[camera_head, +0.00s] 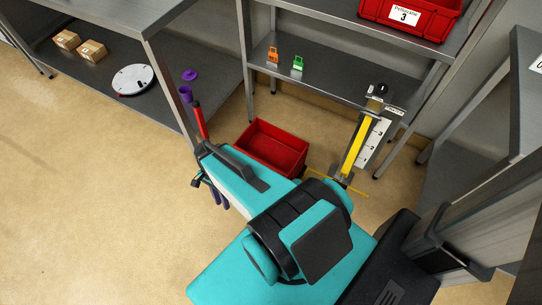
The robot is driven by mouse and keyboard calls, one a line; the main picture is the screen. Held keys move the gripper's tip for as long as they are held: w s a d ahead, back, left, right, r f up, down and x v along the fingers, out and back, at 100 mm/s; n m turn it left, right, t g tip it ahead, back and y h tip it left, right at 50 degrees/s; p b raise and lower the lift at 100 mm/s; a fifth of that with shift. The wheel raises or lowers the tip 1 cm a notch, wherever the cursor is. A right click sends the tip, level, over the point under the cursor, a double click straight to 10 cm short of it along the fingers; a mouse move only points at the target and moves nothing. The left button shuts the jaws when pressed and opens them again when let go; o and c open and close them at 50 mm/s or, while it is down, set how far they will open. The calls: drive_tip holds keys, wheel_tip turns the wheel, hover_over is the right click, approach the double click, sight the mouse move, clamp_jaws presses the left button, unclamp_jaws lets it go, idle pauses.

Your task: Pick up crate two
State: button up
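A red open crate (270,143) sits on the floor below the shelf, behind my teal arm. It looks empty, and my arm hides its lower left part. I see no number on it, so I cannot tell whether it is crate two. Another red crate (414,17), labelled 3, stands on the upper shelf. My arm reaches up and left across the picture. Small dark parts (198,181) at its far end may belong to my gripper; its fingers are not clear, and I see nothing held.
A grey shelf (318,83) with orange and green items stands behind the floor crate. A stand with a yellow bar (356,146) is just right of it. Purple pieces (186,94) and a red post (200,121) stand left. The floor at left is clear.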

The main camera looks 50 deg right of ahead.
drive_tip(key=w+d+m+t+b, duration=0.2)
drive_tip(key=w+d+m+b, duration=0.3)
drive_tip(key=w+d+m, duration=0.3)
drive_tip(key=m+t+h+b, duration=0.2)
drive_tip(key=m+t+b, duration=0.3)
drive_tip(key=m+b, duration=0.7)
approach(282, 131)
drive_tip(key=f+n+b, duration=0.1)
drive_tip(key=n+b, duration=0.2)
drive_tip(key=shift+w+d+f, duration=0.1)
drive_tip(key=shift+w, duration=0.15)
drive_tip(key=shift+f, duration=0.1)
drive_tip(key=shift+b+x, duration=1.25)
drive_tip(key=shift+x, duration=3.05)
